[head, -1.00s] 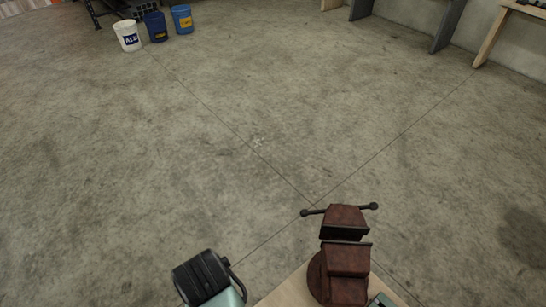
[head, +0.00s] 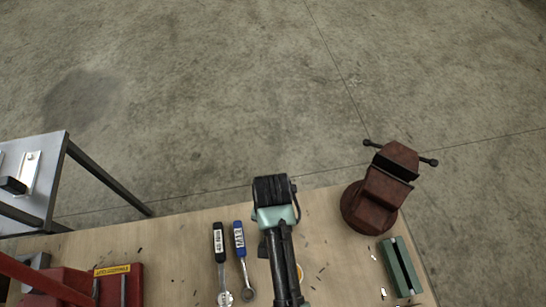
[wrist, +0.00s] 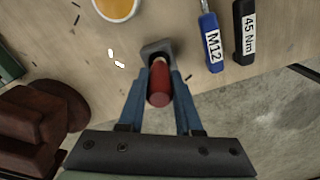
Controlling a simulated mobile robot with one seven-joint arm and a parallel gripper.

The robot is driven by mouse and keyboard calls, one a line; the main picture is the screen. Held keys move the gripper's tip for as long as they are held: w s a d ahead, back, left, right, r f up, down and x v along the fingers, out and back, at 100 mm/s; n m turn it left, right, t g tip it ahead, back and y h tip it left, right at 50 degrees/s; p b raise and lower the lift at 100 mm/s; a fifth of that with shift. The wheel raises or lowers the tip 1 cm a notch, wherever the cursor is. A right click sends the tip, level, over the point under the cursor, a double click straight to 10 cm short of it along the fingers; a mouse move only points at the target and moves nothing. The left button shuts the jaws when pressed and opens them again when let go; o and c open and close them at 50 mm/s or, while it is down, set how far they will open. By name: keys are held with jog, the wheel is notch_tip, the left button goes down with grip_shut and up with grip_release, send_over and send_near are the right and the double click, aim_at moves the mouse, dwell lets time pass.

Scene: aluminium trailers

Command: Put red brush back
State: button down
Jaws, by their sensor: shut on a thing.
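My gripper (wrist: 160,70) has blue fingers, and they are shut on the red brush (wrist: 158,86) in the wrist view. The brush shows as a short, rounded red handle between the fingers, with a grey piece (wrist: 157,48) at its far end. I cannot tell whether that grey piece touches the wooden bench (head: 185,245). In the head view my arm hides the gripper and the brush.
A red-brown vise (head: 378,195) stands on the right, with a green block (head: 400,267) in front. Blue M12 (head: 239,238) and black 45 Nm (head: 219,243) wrenches lie left of my arm. A round orange-and-white item (wrist: 117,8) is close. A metal table (head: 45,150) stands left.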

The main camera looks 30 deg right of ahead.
jog(key=shift+f, duration=1.7)
jog(key=c, duration=0.6)
grip_release()
jog(key=shift+f, duration=0.1)
